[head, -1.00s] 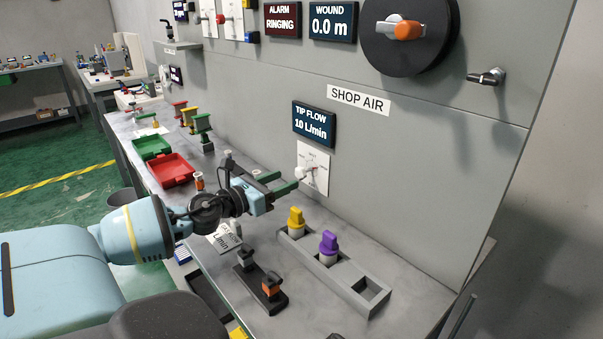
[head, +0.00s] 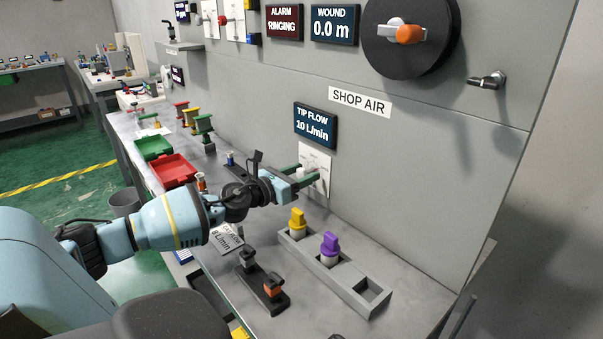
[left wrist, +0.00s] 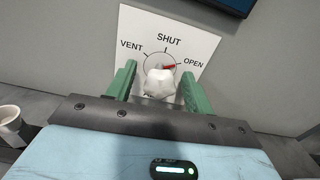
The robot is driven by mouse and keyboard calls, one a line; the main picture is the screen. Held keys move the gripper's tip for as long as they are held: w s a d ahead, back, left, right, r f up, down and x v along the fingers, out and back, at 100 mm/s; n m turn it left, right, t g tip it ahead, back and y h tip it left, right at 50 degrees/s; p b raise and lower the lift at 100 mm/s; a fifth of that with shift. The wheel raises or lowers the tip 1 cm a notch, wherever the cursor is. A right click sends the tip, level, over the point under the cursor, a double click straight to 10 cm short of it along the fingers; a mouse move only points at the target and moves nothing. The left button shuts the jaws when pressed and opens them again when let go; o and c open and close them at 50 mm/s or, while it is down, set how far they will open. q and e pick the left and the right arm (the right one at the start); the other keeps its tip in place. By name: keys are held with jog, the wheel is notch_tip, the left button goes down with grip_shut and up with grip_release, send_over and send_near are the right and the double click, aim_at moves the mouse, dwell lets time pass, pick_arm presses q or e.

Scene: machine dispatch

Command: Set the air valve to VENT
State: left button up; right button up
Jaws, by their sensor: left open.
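The air valve is a white knob (left wrist: 160,82) on a white wall plate (left wrist: 190,32) marked VENT, SHUT and OPEN. Its red pointer (left wrist: 169,67) points toward OPEN in the left wrist view. In the head view the plate (head: 314,158) is on the wall below the TIP FLOW display (head: 315,125), which reads 10 L/min. My left gripper (head: 307,182) is at the valve with its green fingers apart. In the left wrist view the fingers (left wrist: 160,88) stand on either side of the knob. I cannot tell whether they touch it. My right gripper is not in view.
Below the valve, a grey rack (head: 348,292) holds a yellow-topped piece (head: 298,220) and a purple-topped piece (head: 329,244). A black holder (head: 273,303) stands nearer the bench edge. Red (head: 172,170) and green (head: 153,147) trays lie to the left. A large black reel (head: 410,35) is higher on the wall.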

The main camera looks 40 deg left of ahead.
pick_arm(q)
jog(key=shift+w, duration=0.15)
jog(key=shift+c, duration=0.2)
jog(key=c, duration=0.9)
